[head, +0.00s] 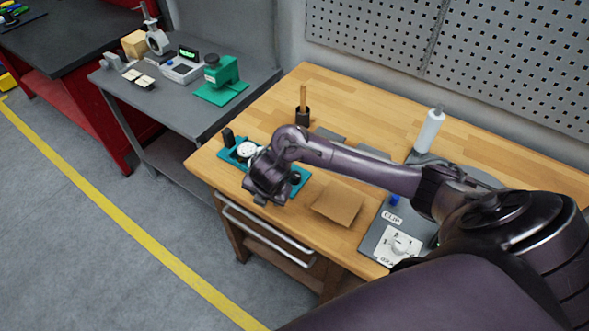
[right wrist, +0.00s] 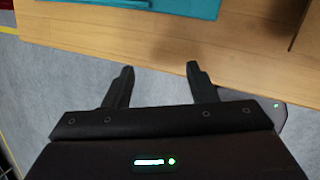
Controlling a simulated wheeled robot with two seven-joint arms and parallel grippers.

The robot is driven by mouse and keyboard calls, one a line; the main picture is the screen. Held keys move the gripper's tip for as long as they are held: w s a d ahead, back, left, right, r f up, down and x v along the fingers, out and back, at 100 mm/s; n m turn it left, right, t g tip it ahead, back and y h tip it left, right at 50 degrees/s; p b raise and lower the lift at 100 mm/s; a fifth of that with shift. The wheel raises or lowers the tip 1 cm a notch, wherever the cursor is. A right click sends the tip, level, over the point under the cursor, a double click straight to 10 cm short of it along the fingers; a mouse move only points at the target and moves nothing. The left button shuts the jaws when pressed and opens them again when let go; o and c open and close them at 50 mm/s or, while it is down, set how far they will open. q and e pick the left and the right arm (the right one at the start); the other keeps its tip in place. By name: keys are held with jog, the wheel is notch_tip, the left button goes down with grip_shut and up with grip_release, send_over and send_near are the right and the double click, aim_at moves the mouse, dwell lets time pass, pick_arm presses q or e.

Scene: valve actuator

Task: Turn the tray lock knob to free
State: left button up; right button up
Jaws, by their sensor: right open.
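A teal tray (head: 226,154) lies near the front left corner of the wooden bench, with a white round dial (head: 248,151) and a black upright knob-like part (head: 228,137) on it. Another dark round part (head: 295,178) sits at its right end. Which part is the tray lock knob, I cannot tell. My right arm reaches over the tray and hides its middle. My right gripper (right wrist: 160,70) is open and empty, its fingertips over the bench's front edge, apart from the teal tray edge (right wrist: 190,8). My left gripper is not in view.
A grey panel (head: 372,243) with a white dial plate (head: 388,256) and a blue button (head: 394,200) lies at right. A brown sheet (head: 338,203), a white bottle (head: 430,131) and a dark holder (head: 303,116) are on the bench. A drawer handle (head: 265,235) juts out in front.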

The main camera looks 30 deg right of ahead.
aim_at(295, 176)
jog(key=d+r+n+h, duration=0.2)
jog(key=d+r, duration=0.2)
jog(key=d, duration=0.5)
jog(key=shift+n+g, duration=0.3)
jog(key=shift+g, duration=0.2)
jog(key=b+x, duration=0.1)
jog(key=x, duration=0.1)
jog(key=b+x, duration=0.1)
jog(key=x, duration=0.1)
jog(key=b+x, duration=0.2)
jog(key=shift+w+d+r, duration=0.15)
jog(key=shift+w+d, duration=0.05)
jog(key=shift+w, duration=0.2)
jog(key=shift+w+d+f, duration=0.2)
jog(key=shift+f, duration=0.45)
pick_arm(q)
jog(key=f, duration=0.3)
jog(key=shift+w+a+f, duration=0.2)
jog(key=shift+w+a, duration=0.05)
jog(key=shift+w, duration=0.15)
pick_arm(e)
jog(key=shift+c, duration=0.4)
